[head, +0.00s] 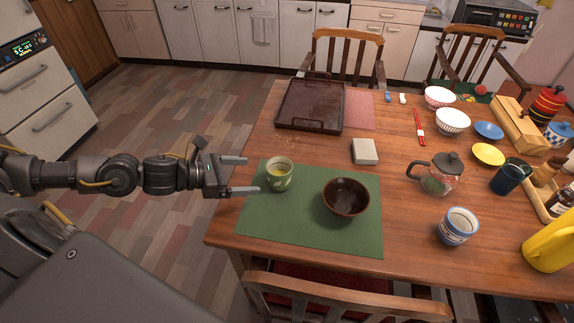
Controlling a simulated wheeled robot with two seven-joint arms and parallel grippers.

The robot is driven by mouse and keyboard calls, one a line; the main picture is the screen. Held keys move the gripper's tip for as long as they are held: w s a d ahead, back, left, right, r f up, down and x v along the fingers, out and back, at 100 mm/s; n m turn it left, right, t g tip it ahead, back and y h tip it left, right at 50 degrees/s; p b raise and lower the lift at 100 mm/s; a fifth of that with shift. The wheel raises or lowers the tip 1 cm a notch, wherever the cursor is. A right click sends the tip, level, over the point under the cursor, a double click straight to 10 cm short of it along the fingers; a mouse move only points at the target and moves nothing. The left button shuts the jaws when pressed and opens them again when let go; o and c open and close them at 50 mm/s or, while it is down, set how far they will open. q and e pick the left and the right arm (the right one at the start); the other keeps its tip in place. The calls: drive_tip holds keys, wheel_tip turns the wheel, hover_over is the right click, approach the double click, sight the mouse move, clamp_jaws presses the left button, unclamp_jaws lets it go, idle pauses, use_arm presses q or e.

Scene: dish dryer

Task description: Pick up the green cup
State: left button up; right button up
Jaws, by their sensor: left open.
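The green cup (279,178) is pale green with yellowish liquid inside. It stands upright on the left part of a green placemat (283,231) on the wooden table. My left gripper (246,175) comes in from the left, just left of the cup. Its two fingers are spread and point right toward the cup, with nothing between them. A small gap seems to lie between the fingertips and the cup. My right gripper is not in view.
A dark brown bowl (346,198) stands right of the cup on the placemat. Behind are a dark tray (309,106) and a small white box (364,152). A glass teapot (437,175) and a blue-white cup (458,227) stand further right. Chairs surround the table.

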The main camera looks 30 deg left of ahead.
sight(279, 176)
use_arm(q)
drive_tip(key=shift+d, duration=0.15)
drive_tip(key=x, duration=0.5)
drive_tip(key=shift+p, duration=0.35)
drive_tip(key=shift+w+d+f, duration=0.15)
drive_tip(key=shift+w+d, duration=0.15)
drive_tip(key=p+x, duration=0.1)
drive_tip(key=x, duration=0.3)
drive_tip(key=shift+w+d+f, duration=0.1)
drive_tip(key=shift+w+f, duration=0.05)
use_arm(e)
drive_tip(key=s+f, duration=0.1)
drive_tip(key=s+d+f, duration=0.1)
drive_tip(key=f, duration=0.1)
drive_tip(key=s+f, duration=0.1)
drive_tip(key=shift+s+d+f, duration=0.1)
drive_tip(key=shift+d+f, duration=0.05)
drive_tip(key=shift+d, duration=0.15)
use_arm(q)
drive_tip(key=c, duration=1.2)
drive_tip(key=shift+c, duration=0.2)
